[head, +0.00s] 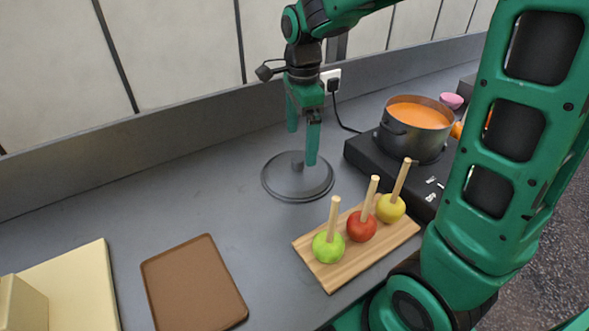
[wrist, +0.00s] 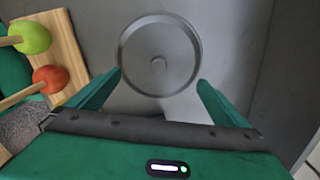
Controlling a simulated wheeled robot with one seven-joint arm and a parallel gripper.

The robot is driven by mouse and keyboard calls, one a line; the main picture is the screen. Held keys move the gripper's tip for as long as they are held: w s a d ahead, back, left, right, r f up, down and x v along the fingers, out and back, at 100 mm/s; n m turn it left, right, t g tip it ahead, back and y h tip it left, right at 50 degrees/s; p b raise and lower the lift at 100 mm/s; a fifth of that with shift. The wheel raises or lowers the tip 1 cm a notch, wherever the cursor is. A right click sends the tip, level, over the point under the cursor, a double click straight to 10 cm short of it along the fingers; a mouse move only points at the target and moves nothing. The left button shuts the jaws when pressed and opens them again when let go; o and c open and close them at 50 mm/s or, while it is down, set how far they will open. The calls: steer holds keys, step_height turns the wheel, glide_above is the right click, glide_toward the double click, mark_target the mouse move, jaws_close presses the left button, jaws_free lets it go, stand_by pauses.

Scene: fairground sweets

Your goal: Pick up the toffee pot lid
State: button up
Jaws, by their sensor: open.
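The toffee pot lid (head: 281,185) is a round, grey, see-through-looking disc with a dark rim and a small knob in the middle. It lies flat on the grey counter, left of the hob. In the wrist view the lid (wrist: 160,75) sits just beyond my fingertips, with its knob between their lines. My gripper (head: 302,145) is open and empty above the lid and points down; one finger shows in front of the lid's right part. The gripper also shows in the wrist view (wrist: 160,85). The pot (head: 415,127), full of orange toffee, stands uncovered on the black hob.
A wooden board (head: 335,277) with green, red and yellow apples on sticks lies in front of the lid. A brown mat (head: 193,283) and a cream block (head: 22,303) are at front left. The counter left of the lid is clear.

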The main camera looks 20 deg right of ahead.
mark_target(300, 159)
steer(key=shift+s+a+f, duration=0.1)
steer(key=shift+a+f, duration=0.05)
steer(key=shift+f, duration=1.55)
steer(key=shift+a+f, duration=0.1)
steer(key=shift+f, duration=1.6)
steer(key=c, duration=1.5)
steer(key=shift+s, duration=0.15)
steer(key=shift+c, duration=1.2)
